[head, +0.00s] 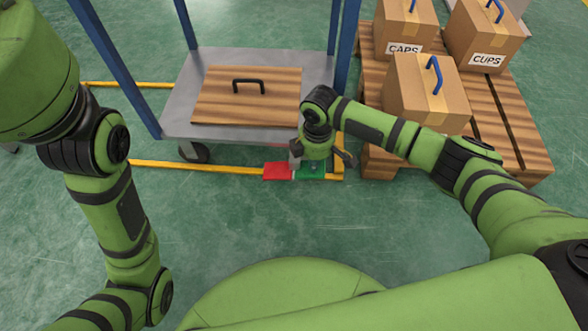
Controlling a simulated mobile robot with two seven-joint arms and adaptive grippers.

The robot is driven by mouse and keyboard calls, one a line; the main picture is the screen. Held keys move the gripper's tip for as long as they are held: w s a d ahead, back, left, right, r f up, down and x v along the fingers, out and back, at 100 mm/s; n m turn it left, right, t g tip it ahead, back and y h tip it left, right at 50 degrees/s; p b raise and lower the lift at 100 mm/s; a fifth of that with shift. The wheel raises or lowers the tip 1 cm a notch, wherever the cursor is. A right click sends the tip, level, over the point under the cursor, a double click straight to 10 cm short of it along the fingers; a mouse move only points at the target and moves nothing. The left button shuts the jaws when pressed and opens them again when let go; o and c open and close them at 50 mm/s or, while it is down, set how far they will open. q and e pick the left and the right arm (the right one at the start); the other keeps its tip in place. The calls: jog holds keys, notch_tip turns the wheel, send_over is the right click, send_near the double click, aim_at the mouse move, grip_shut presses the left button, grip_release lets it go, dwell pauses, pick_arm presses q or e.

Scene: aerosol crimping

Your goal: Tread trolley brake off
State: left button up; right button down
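The trolley has blue posts and a grey lower deck (180,113), and stands at the upper middle of the head view. At its front right, low by the floor, are a red pedal (277,171) and a green pedal (311,170) side by side. My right gripper (318,161) points down right over the green pedal and hides part of it. I cannot tell whether it touches the pedal, or whether its fingers are open or shut. My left arm hangs at the left, and its gripper is out of view.
A wooden panel with a black handle (248,95) lies on the deck. A caster (194,152) shows at the front left. Yellow floor lines (200,166) run around the trolley. A wooden pallet (490,124) with cardboard boxes (424,90) stands close on the right. The green floor in front is clear.

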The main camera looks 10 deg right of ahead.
jog(key=shift+f+b, duration=0.35)
jog(key=shift+f, duration=0.65)
jog(key=shift+r, duration=0.1)
